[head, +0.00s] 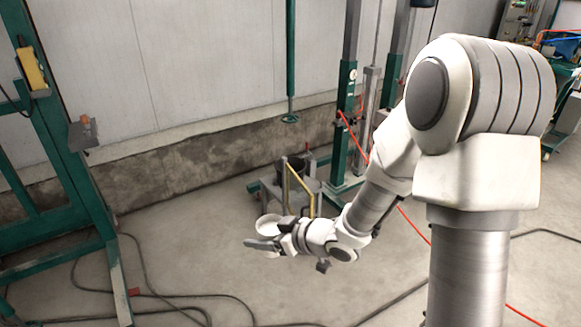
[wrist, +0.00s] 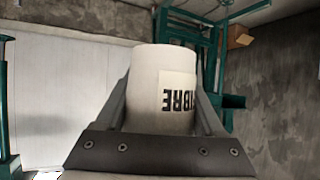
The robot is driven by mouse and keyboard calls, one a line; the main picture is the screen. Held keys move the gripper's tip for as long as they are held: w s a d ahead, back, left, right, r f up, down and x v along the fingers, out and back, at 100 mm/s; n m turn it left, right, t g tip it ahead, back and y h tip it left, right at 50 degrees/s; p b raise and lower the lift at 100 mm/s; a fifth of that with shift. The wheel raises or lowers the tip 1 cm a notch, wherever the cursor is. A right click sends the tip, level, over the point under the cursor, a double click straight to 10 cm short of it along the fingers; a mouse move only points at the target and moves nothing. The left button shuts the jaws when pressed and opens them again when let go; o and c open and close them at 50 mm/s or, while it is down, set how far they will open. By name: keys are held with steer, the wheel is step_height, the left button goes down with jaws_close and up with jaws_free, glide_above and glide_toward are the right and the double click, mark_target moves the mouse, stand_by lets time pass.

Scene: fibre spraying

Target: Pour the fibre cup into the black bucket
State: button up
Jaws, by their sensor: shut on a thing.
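The white fibre cup (wrist: 147,88) is between the two fingers of my gripper (wrist: 162,115) in the wrist view. Its label shows the letters "IBRE" upside down in that view. In the head view, the cup (head: 268,222) is at the end of my arm, and my gripper (head: 266,238) is shut on it. I cannot see what is inside the cup.
A green frame (head: 60,160) stands at the left. A green and grey post stand (head: 345,130) rises right of the bucket. Dark cables (head: 150,285) lie on the floor, and a red hose (head: 413,228) runs behind my arm. A low concrete wall (head: 170,170) is at the back.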

steer(key=w+d+f+m+t+h, duration=0.1)
steer(key=d+f+m+t+h, duration=0.1)
steer(key=d+f+m+h, duration=0.2)
steer(key=w+d+f+m+t+h, duration=0.2)
steer(key=d+f+m+h, duration=0.3)
steer(key=d+f, duration=0.3)
steer(key=d+m, duration=0.1)
steer(key=d, duration=0.2)
steer(key=shift+w+d, duration=0.25)
